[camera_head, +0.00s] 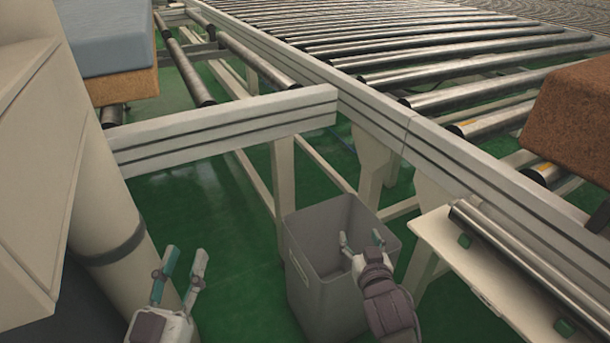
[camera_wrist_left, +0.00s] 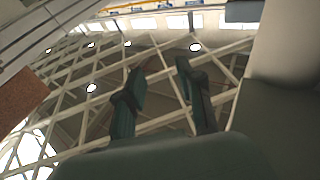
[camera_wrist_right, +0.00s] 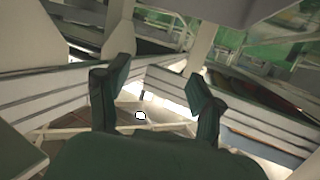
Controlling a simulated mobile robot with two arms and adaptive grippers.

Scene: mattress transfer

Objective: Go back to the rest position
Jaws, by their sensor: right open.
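My left gripper (camera_head: 181,276) is at the lower left of the head view, with its fingers apart and nothing between them. In the left wrist view its two fingers (camera_wrist_left: 160,95) stand apart against the roof beams and lights. My right gripper (camera_head: 362,241) is in front of the grey bin, its fingertips over the bin's opening in the head view. In the right wrist view its fingers (camera_wrist_right: 155,95) are apart and empty.
An open grey bin (camera_head: 318,290) stands on the green floor (camera_head: 215,220). A roller conveyor (camera_head: 430,65) fills the back and right, with a white rail (camera_head: 235,120) across the middle. A brown block (camera_head: 572,115) lies at the right; a blue-grey mattress (camera_head: 105,35) is at upper left.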

